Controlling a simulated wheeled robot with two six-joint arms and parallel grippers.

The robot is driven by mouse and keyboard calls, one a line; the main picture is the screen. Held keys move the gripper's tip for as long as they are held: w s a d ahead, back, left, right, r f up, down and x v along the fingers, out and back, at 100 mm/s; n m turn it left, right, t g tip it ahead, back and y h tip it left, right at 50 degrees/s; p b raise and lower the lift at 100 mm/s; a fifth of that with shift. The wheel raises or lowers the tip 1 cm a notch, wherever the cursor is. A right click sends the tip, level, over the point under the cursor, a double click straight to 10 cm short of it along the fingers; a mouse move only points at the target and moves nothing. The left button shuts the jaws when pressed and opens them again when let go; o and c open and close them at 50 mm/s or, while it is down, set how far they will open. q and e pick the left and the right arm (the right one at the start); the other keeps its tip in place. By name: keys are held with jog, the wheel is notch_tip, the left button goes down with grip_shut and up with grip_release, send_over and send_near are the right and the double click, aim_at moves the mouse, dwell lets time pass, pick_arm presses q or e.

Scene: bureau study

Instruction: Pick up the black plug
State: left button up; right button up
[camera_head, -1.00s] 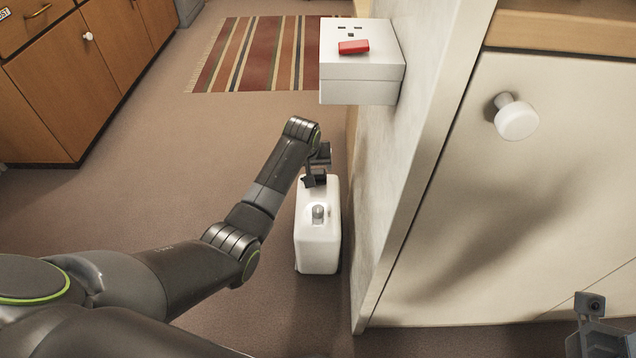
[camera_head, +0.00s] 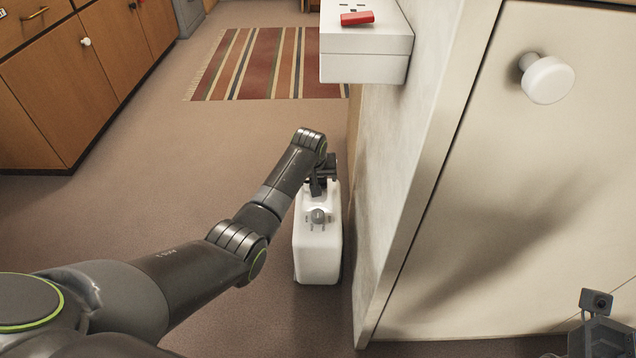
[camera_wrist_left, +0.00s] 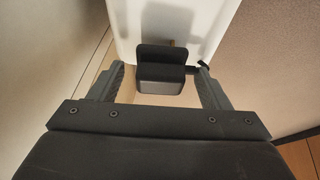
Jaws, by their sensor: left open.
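The black plug (camera_wrist_left: 162,72) shows in the left wrist view as a dark block with a grey end face, against a white body. My left gripper (camera_wrist_left: 160,66) is open, with one finger on each side of the plug. Gaps show between the fingers and the block, so it is not gripped. In the head view my left gripper (camera_head: 321,182) is over the far end of the white appliance (camera_head: 317,255), and the arm mostly hides the plug there. Only part of my right wrist (camera_head: 598,325) shows at the lower right; its jaws cannot be made out.
The appliance has a grey knob on top and stands on the brown floor beside the pale wall. A white socket box (camera_head: 365,66) with a red piece (camera_head: 357,18) on it juts out above. A cabinet door knob (camera_head: 547,79) sticks out at right. Floor at left is clear.

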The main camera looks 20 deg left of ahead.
pick_arm(q)
jog(key=c, duration=1.1)
jog(key=shift+r, duration=0.15)
